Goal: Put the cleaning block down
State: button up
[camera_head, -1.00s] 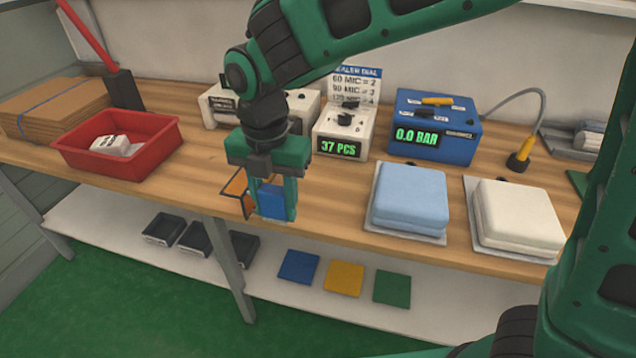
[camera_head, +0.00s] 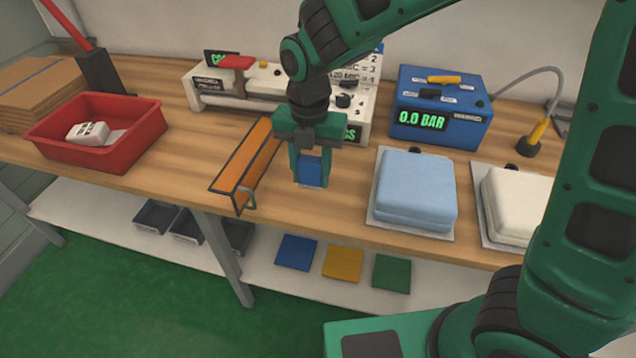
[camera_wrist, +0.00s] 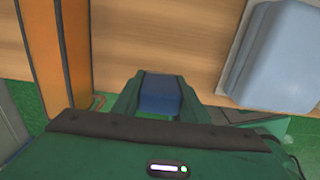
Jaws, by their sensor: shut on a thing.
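The blue cleaning block (camera_head: 311,171) is between the fingers of my gripper (camera_head: 310,180), which is shut on it. In the wrist view the block (camera_wrist: 160,95) sits between the green fingers of my gripper (camera_wrist: 158,100). The block is over the front part of the wooden bench (camera_head: 330,213), between an orange bar with dark edges (camera_head: 245,165) and a light blue folded mattress (camera_head: 415,188). I cannot tell whether the block touches the bench top.
A red bin (camera_head: 135,150) with a white packet stands at the left. A white sealer machine (camera_head: 240,100) and a blue pressure box (camera_head: 440,105) stand behind. A cream mattress (camera_head: 515,205) lies to the right. Coloured squares (camera_head: 343,263) lie on the lower shelf.

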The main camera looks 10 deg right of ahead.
aim_at(320, 195)
jog(key=shift+w+d+f, duration=0.3)
jog(key=shift+d+f, duration=0.1)
jog(key=shift+d, duration=0.1)
jog(key=shift+w+d+f, duration=0.25)
jog(key=shift+d+f, duration=0.1)
jog(key=shift+d, duration=0.15)
jog(key=shift+f, duration=1.95)
jog(key=o, duration=1.2)
jog(key=shift+f, duration=0.1)
notch_tip(320, 195, up, 12)
jog(key=shift+r, duration=0.15)
